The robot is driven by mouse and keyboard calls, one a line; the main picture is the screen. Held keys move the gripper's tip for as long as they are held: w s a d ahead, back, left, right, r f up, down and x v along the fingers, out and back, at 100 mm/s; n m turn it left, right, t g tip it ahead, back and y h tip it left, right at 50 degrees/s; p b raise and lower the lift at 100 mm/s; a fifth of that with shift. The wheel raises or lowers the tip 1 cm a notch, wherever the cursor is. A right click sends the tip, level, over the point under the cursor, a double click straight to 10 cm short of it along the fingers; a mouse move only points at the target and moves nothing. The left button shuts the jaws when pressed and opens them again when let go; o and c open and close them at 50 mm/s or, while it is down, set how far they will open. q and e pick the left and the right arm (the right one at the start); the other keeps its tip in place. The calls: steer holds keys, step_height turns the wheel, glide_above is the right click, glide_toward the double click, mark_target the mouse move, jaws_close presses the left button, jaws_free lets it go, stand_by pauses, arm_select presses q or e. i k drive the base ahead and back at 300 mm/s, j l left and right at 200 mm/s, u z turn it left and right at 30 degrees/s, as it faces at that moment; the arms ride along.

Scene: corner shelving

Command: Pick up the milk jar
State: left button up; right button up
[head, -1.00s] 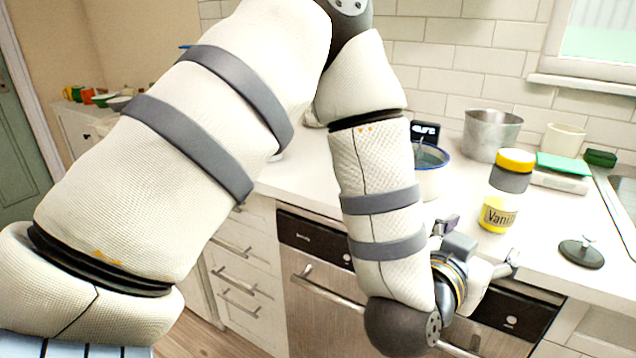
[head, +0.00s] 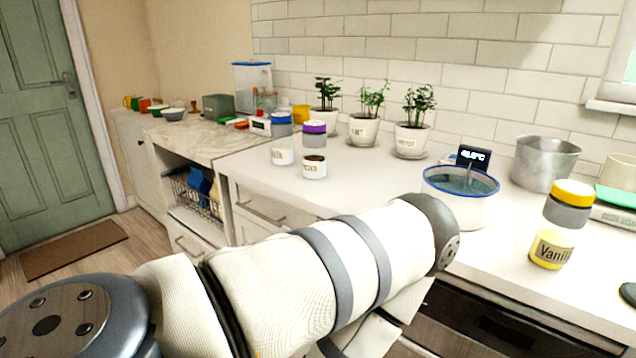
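Two jars stand close together on the white counter, near its left end. One has a blue lid and white contents (head: 282,152); its label is too small to read, and it may be the milk jar. Just right of it is a jar with a purple lid and dark contents (head: 315,160). A yellow-lidded vanilla jar (head: 552,245) stands at the right. My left arm crosses the lower part of the view in front of the counter, and its gripper is hidden. My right gripper is not in view.
A white pot with a blue rim (head: 460,208) and a metal pot (head: 543,165) stand at the right. Several potted plants (head: 412,137) line the wall behind the jars. A marble-topped counter (head: 200,140) with small items lies left. The counter between the jars and blue-rimmed pot is clear.

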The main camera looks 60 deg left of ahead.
mark_target(281, 123)
steer(key=u, duration=2.05)
